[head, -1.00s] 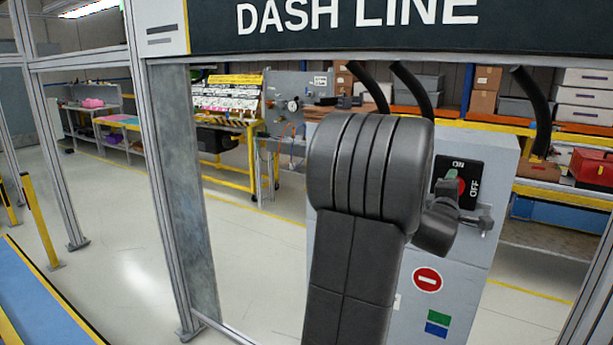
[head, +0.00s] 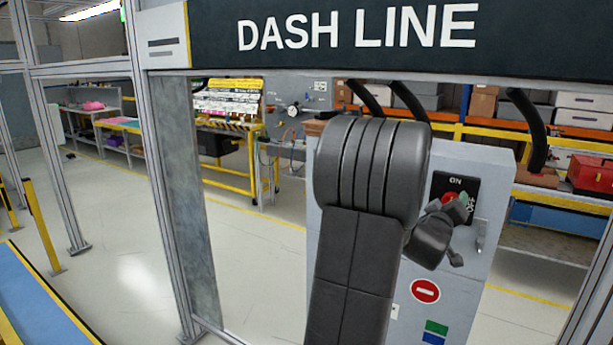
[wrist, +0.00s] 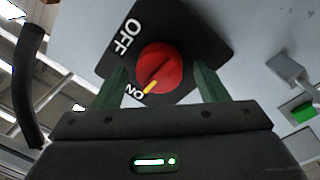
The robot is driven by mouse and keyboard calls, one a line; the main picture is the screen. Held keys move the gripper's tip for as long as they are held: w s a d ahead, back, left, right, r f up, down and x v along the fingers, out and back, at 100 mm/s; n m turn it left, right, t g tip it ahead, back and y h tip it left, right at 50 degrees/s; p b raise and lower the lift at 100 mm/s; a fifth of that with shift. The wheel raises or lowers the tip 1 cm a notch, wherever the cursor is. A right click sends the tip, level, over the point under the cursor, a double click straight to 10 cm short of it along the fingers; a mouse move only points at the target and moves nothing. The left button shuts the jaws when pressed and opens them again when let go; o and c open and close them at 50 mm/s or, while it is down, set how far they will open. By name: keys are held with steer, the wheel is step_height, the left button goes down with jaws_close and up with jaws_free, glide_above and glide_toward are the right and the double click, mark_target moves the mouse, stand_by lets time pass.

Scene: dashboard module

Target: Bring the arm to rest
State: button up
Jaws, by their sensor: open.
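My gripper (wrist: 161,84) is open in the wrist view. Its two green fingertips stand on either side of the lower part of a red rotary knob (wrist: 165,62), with gaps visible beside the knob. The knob's yellow mark points to ON on the black plate (wrist: 210,35); OFF is at the plate's upper left. In the head view my gripper (head: 462,204) is at the switch plate (head: 447,183) on a grey cabinet (head: 480,270), partly covering the red knob (head: 449,199). Whether the fingers touch the knob cannot be told there.
A frame post (head: 180,200) and the DASH LINE sign (head: 360,28) border the opening. Open floor (head: 250,260) lies left of the cabinet.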

steer(key=shift+m+p, duration=1.05)
steer(key=shift+m, duration=1.15)
